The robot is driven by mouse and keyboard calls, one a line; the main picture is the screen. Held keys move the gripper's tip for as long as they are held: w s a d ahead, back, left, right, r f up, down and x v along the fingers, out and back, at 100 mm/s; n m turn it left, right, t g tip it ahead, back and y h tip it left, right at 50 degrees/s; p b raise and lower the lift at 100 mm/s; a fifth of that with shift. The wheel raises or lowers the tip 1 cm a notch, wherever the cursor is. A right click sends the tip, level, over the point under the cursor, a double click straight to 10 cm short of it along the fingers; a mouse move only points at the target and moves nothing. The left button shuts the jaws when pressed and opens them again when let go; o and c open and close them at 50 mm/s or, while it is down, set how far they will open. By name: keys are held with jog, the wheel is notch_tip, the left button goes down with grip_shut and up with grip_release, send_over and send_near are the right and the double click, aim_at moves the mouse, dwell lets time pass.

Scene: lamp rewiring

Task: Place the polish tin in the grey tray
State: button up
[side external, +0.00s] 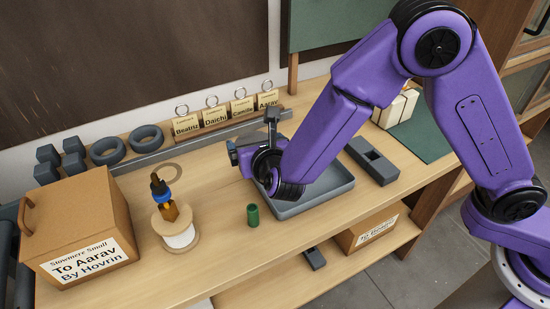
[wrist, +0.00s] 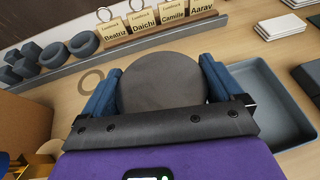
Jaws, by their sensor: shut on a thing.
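The polish tin (wrist: 158,82), a dark grey-brown round disc, sits between the two blue fingers of my gripper (wrist: 160,88) in the wrist view. The fingers are shut on its sides. In the side view my gripper (side external: 252,145) is at the left back edge of the grey tray; the tin is not clearly seen there behind my wrist. The grey tray (side external: 325,199) is shallow and lies on the bench, partly covered by my arm. In the wrist view the tray (wrist: 268,88) is right of the tin, and its visible floor is bare.
A cardboard box (side external: 80,225) is at the left. Name cards (side external: 213,119) and dark rings (side external: 108,150) line the back. A slotted grey block (side external: 373,160) is right of the tray.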

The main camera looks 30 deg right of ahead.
jog(key=s+d+r+m+g+h, duration=0.1)
jog(key=s+d+m+g+h, duration=0.6)
jog(key=s+d, duration=0.85)
jog(key=w+a+f, duration=0.1)
jog(key=w+f, duration=0.2)
jog(key=w, duration=0.1)
jog(key=w+a+f+m+h, duration=0.1)
jog(key=w+f, duration=0.2)
jog(key=w, duration=0.2)
jog(key=w+a+f+m+t, duration=0.1)
jog(key=w+f, duration=0.2)
jog(key=w, duration=0.1)
jog(key=shift+w+a+f+h, duration=0.1)
jog(key=shift+w+a+h, duration=0.15)
jog(key=shift+w+h, duration=0.05)
jog(key=shift+w+f, duration=0.15)
jog(key=shift+f, duration=0.05)
jog(key=shift+w+a+f, duration=0.15)
jog(key=shift+f, duration=1.55)
jog(key=o, duration=0.8)
jog(key=shift+f, duration=0.15)
